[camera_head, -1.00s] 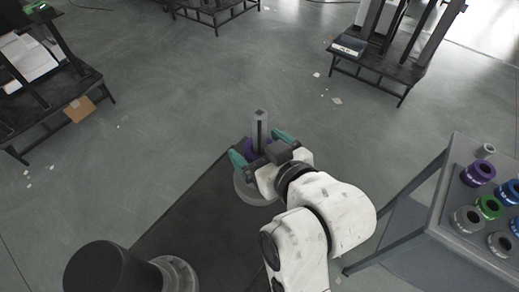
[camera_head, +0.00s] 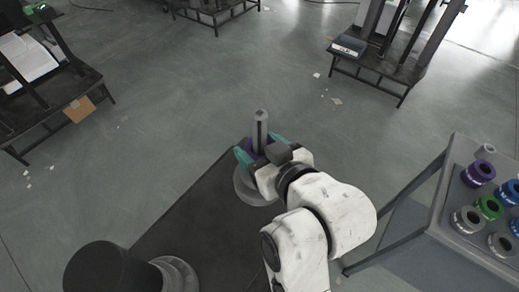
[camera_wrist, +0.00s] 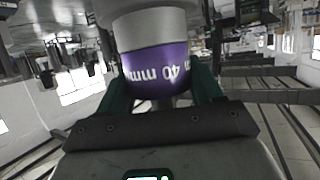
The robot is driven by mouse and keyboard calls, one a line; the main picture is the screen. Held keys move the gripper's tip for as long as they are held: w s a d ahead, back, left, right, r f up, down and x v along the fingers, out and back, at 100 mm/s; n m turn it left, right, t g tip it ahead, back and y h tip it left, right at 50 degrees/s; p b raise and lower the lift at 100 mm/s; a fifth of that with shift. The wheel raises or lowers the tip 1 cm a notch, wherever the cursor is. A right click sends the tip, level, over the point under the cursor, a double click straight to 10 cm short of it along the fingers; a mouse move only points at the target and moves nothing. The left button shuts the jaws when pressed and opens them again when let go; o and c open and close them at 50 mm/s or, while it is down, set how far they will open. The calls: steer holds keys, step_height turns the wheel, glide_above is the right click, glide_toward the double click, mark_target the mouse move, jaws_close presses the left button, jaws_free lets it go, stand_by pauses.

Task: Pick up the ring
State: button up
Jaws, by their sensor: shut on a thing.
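A purple ring (camera_wrist: 156,66) marked "40 mm" fills the upper middle of the wrist view. In the head view it shows as a purple patch (camera_head: 258,157) around the foot of a grey upright post (camera_head: 260,130), above a round grey base (camera_head: 250,190). My gripper (camera_head: 258,158) has its teal fingers closed on both sides of the ring. In the wrist view the fingers (camera_wrist: 164,92) press against the ring's sides. The far side of the ring is hidden.
A grey table (camera_head: 447,200) at the right holds another purple ring (camera_head: 478,173) and several blue, green and grey rings. Dark stands (camera_head: 385,66) are at the back and left. A cardboard piece (camera_head: 79,109) lies at the left. The floor between is mostly clear.

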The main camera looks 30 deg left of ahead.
step_height(320, 180, up, 18)
steer(key=shift+r+p, duration=0.1)
steer(key=shift+p, duration=0.2)
stand_by(0.6)
steer(key=shift+w, duration=0.1)
